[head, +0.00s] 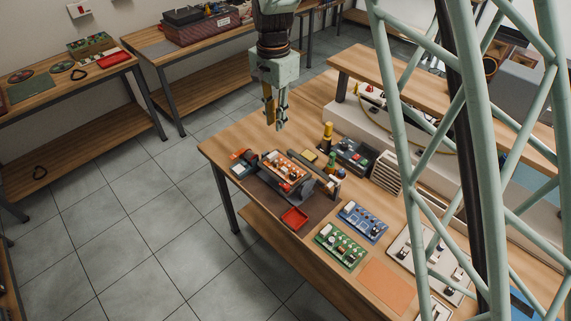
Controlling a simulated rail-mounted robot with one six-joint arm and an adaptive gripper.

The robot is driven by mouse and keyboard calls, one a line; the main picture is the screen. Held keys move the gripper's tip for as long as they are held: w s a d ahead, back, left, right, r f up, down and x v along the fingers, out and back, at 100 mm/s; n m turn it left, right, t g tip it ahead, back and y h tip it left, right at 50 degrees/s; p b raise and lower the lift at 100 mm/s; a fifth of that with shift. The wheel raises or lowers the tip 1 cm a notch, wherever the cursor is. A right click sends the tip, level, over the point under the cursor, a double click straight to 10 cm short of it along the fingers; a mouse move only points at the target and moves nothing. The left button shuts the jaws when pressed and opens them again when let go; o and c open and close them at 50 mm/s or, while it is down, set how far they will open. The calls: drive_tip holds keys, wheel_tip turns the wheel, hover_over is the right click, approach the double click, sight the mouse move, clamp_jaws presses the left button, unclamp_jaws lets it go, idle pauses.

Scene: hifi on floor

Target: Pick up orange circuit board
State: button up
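The orange circuit board (287,172) sits tilted in a dark holder (318,184) on the near workbench, with small light parts on its face. My gripper (276,124) hangs pointing down above the far left part of this bench, higher than the board and apart from it. Its two fingers look slightly apart with nothing seen between them, so it appears open and empty.
A red tray (294,218), a green circuit board (340,246), a blue circuit board (362,222) and a flat orange mat (387,284) lie nearby. A yellow-topped bottle (327,136) stands behind the holder. A raised wooden shelf (440,97) runs along the back. Other benches stand left.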

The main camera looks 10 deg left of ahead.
drive_tip(key=shift+w+a+f, duration=0.15)
drive_tip(key=shift+a+f, duration=0.25)
drive_tip(key=shift+f, duration=0.2)
drive_tip(key=shift+w+a+f, duration=0.15)
drive_tip(key=shift+a+f, duration=0.2)
drive_tip(key=shift+f, duration=0.25)
hover_over(273, 154)
drive_tip(key=shift+w+f+p, duration=0.1)
drive_tip(key=shift+f+p, duration=0.25)
drive_tip(key=shift+f, duration=3.9)
drive_tip(key=shift+f, duration=0.15)
drive_tip(key=shift+f+p, duration=0.35)
drive_tip(key=shift+f, duration=2.1)
drive_tip(key=c, duration=0.6)
